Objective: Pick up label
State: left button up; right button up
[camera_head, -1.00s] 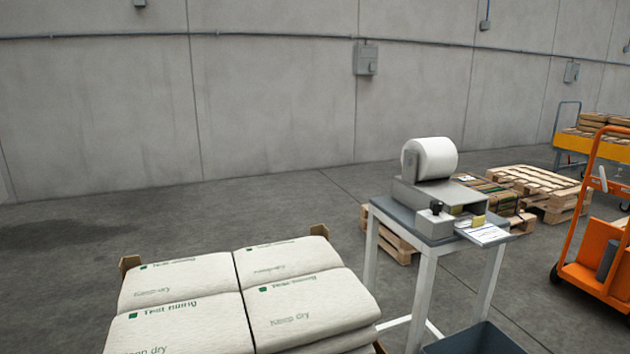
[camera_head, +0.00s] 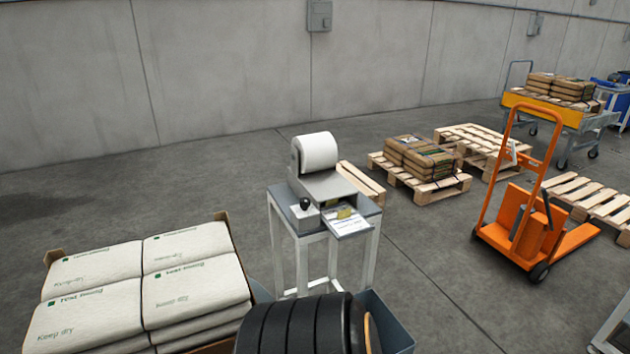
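The label (camera_head: 346,224) is a white sheet with printed lines, lying on the sloping front plate of a grey label printer (camera_head: 330,186). A yellow piece (camera_head: 345,212) sits at its upper edge by the printer's opening. A large white roll (camera_head: 316,152) is mounted on top of the printer. The printer stands on a small table with a dark grey top (camera_head: 283,195) and pale legs. Neither of my grippers shows in the head view, and nothing touches the label.
Stacked white sacks (camera_head: 195,290) stand at lower left. A black ribbed cylindrical thing (camera_head: 300,325) and a grey bin (camera_head: 398,335) are at the bottom, in front of the table. An orange pallet truck (camera_head: 530,220) and pallets with brown sacks (camera_head: 420,157) stand right. Floor between is clear.

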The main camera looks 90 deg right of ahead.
aim_at(345, 223)
jog(key=k+l, duration=0.4)
jog(key=k, duration=0.15)
jog(key=k+l+u, duration=0.1)
jog(key=k+l, duration=0.7)
jog(key=k, duration=0.25)
jog(key=l+u, duration=0.05)
